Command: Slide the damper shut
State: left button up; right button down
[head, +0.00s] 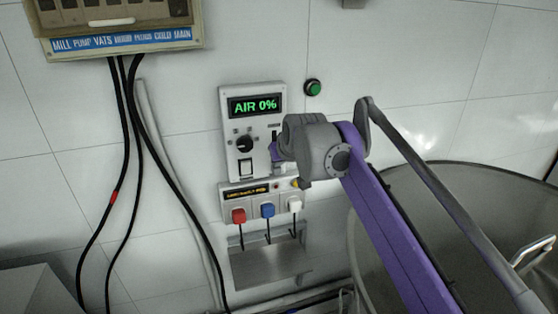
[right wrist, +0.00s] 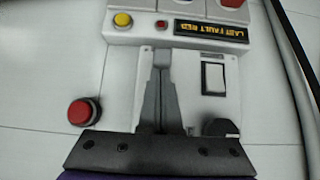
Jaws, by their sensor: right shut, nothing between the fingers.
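The grey control panel (head: 232,140) on the tiled wall has a green display (head: 255,105) reading "AIR 0%". A short dark vertical slot (head: 275,131), which looks like the damper's slide track, shows at the panel's right side. My right gripper (head: 276,151) is in front of the lower part of this track and hides it. In the right wrist view, my right gripper's fingers (right wrist: 161,62) are together over the panel face (right wrist: 190,62), with nothing visible between them. I cannot make out the damper's handle or whether the fingers touch it. My left gripper is not in view.
The panel also has a knob (head: 244,143) and a rocker switch (head: 246,169). Below is a box with red (head: 238,215), blue and white plugs. A green button (head: 313,87) and a red button (right wrist: 83,112) are beside the panel. A large vat (head: 470,200) stands right.

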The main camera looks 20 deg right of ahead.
jog(key=w+r+p+v, duration=0.2)
jog(key=p+v, duration=0.1)
jog(key=v, duration=0.9)
jog(key=shift+s+r+p, duration=0.25)
jog(key=shift+r+p, duration=0.05)
jog(key=shift+p, duration=0.05)
jog(key=shift+a, duration=0.1)
jog(key=shift+s, duration=0.1)
jog(key=s+f+g, duration=0.1)
jog(key=s+f, duration=1.3)
jog(key=f, duration=0.3)
jog(key=s+f+g, duration=0.2)
jog(key=s+f, duration=1.3)
jog(key=f, duration=0.2)
jog(key=shift+f+g, duration=0.3)
jog(key=shift+f, duration=0.05)
